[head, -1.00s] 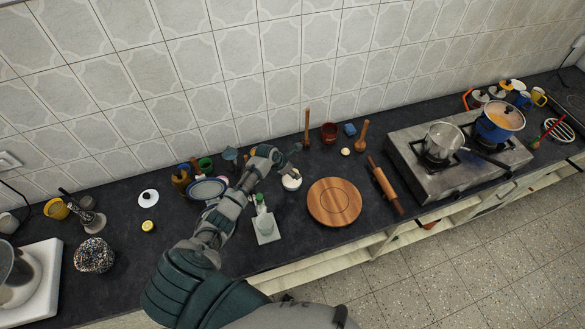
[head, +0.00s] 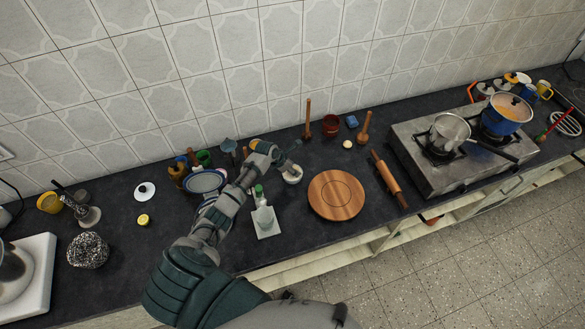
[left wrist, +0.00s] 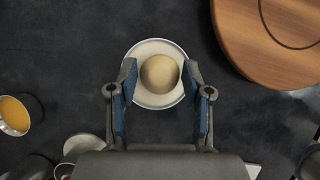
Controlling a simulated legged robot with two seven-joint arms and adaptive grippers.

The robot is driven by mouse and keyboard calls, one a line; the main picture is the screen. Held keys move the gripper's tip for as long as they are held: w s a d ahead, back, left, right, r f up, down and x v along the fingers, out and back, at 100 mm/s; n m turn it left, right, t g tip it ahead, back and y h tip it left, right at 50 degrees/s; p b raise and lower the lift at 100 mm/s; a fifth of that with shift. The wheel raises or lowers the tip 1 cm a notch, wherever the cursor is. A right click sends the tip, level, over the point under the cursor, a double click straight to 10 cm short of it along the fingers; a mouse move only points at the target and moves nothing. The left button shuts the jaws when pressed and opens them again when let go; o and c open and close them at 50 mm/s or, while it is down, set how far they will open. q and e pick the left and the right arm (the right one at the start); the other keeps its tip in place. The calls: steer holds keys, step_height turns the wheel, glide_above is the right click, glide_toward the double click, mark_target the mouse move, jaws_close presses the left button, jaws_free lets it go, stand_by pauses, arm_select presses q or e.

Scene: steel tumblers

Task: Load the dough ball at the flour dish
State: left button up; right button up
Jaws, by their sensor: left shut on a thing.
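The dough ball (left wrist: 160,73) is pale beige and round. In the left wrist view it sits over the round white flour dish (left wrist: 153,101), whose rim shows around it. My left gripper (left wrist: 160,82) has a blue-padded finger on each side of the ball and is shut on it. Whether the ball touches the dish I cannot tell. In the head view my left gripper (head: 283,158) is beside and above the flour dish (head: 293,179), left of the round wooden board. My right gripper is not in view.
The wooden board (head: 336,195) and rolling pin (head: 388,180) lie to the right, before the stove (head: 460,150) with pots. A small pale ball (head: 347,144) lies behind the board.

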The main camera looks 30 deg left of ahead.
arm_select(q)
steer(key=shift+a, duration=0.15)
steer(key=shift+a+f, duration=0.25)
steer(key=shift+a, duration=0.1)
steer(key=shift+d+f, duration=0.15)
steer(key=shift+d, duration=0.1)
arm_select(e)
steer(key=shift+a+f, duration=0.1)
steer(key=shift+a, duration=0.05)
arm_select(q)
steer(key=shift+s+f, duration=0.1)
steer(key=shift+f, duration=0.05)
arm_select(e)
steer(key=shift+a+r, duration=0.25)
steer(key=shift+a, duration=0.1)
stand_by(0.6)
arm_select(q)
steer(key=shift+s+f+p, duration=0.1)
steer(key=shift+f+p, duration=0.05)
steer(key=shift+p, duration=0.25)
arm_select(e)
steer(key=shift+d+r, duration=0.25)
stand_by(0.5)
